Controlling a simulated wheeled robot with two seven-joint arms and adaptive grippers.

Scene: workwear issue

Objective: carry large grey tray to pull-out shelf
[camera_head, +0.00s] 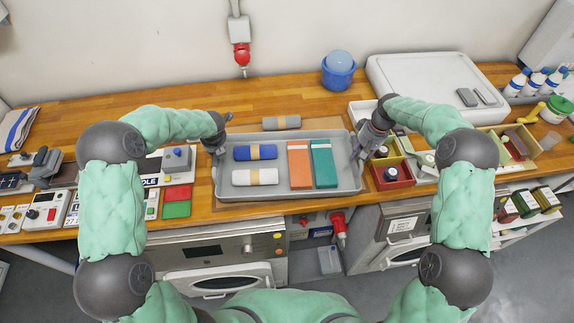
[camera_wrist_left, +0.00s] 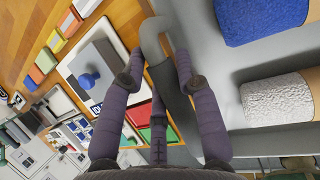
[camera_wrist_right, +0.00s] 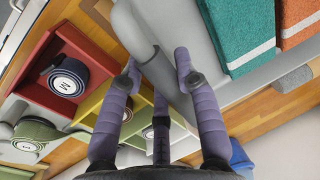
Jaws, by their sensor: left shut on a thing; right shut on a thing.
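The large grey tray (camera_head: 290,135) is at the middle of the wooden worktop, close to its front edge. It holds a blue roll (camera_head: 255,152), a white roll (camera_head: 254,176), an orange folded item (camera_head: 299,164) and a teal folded item (camera_head: 324,163). My left gripper (camera_head: 217,143) is shut on the tray's left rim; the left wrist view shows its fingers (camera_wrist_left: 160,75) around the grey handle. My right gripper (camera_head: 362,150) is shut on the tray's right rim, also seen in the right wrist view (camera_wrist_right: 158,72). I cannot make out the pull-out shelf with certainty.
A grey roll (camera_head: 281,122) lies behind the tray. Red and yellow boxes (camera_head: 391,176) with rolled belts stand close by its right end. Control boxes and coloured plates (camera_head: 177,201) lie left. A blue bucket (camera_head: 338,74) and a white bin lid (camera_head: 425,75) stand behind.

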